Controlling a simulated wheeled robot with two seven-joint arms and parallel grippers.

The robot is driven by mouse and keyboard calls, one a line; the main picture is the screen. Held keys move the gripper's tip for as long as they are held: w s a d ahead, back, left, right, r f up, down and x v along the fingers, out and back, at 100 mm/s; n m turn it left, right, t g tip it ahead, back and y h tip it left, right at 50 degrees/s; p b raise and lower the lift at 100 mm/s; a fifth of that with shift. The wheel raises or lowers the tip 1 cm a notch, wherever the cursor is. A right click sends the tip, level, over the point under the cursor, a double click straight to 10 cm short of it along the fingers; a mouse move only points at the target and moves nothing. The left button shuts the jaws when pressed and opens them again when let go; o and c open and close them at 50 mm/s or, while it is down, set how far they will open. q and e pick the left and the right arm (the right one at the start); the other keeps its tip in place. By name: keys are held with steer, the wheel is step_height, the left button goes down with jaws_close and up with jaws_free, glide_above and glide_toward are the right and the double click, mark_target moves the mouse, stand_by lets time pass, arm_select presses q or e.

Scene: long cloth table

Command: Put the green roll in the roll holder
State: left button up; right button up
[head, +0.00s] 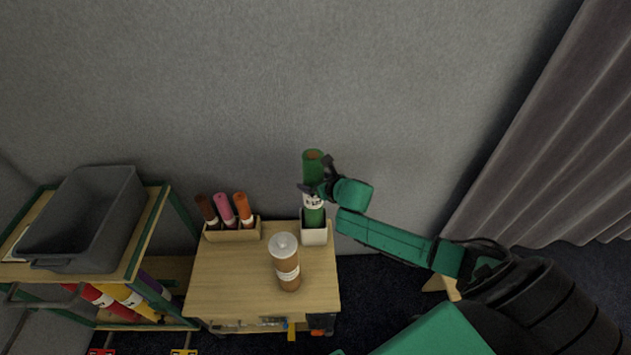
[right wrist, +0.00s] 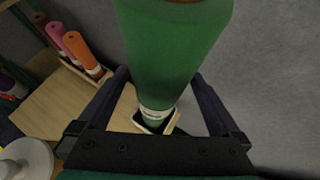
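The green roll (head: 312,171) has a white label band and stands nearly upright at the right of the wooden table. Its lower end is at the opening of the white roll holder (head: 315,237); the very bottom is hidden. My right gripper (head: 316,178) reaches in from the right, with its fingers on either side of the roll's upper part. In the right wrist view the green roll (right wrist: 175,45) fills the space between the fingers, which appear shut on it, and the holder (right wrist: 172,124) shows beyond. My left gripper is not in view.
A wooden rack (head: 232,235) with brown, pink and orange rolls stands to the left of the holder. A brown cup-like container with a white lid (head: 286,262) stands in front. A grey bin (head: 90,215) rests on a shelf at the left. A curtain hangs at the right.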

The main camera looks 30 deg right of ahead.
steer(key=p+v, duration=0.1)
steer(key=v, duration=1.1)
steer(key=shift+p, duration=0.4)
steer(key=shift+r, duration=0.1)
